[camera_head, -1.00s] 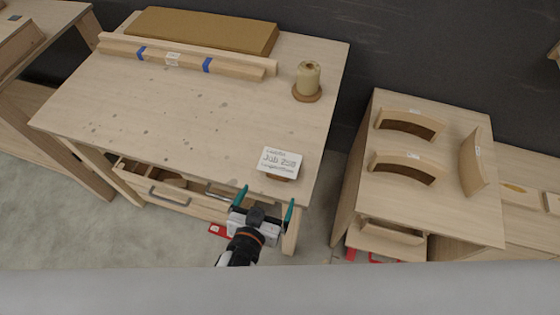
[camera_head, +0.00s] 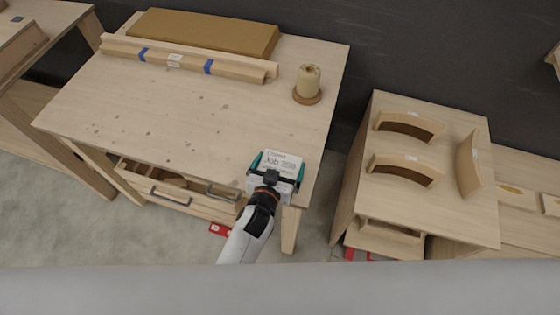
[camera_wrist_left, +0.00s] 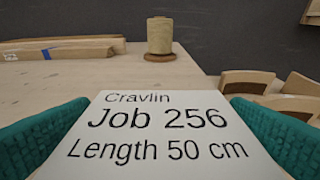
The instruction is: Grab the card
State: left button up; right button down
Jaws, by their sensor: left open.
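The white card (camera_head: 283,160) stands near the front right corner of the wooden table (camera_head: 190,115). In the left wrist view the card (camera_wrist_left: 160,140) reads "Cravlin, Job 256, Length 50 cm". My left gripper (camera_head: 277,168) is open at the card. Its teal fingers show at either side of the card, also in the left wrist view (camera_wrist_left: 160,138). I cannot tell whether they touch it. The gripper body hides the card's lower part in the head view. My right gripper is not in view.
A spool of cord (camera_head: 308,82) stands on a round base behind the card. Taped wooden strips (camera_head: 180,60) and a brown board (camera_head: 205,32) lie at the back. A partly open drawer (camera_head: 170,192) is under the front edge. A side table (camera_head: 440,205) with curved forms stands right.

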pick_arm(q)
jog(key=shift+w+d+f, duration=0.15)
jog(key=shift+w, duration=0.2)
jog(key=shift+c, duration=0.2)
jog(key=c, duration=0.5)
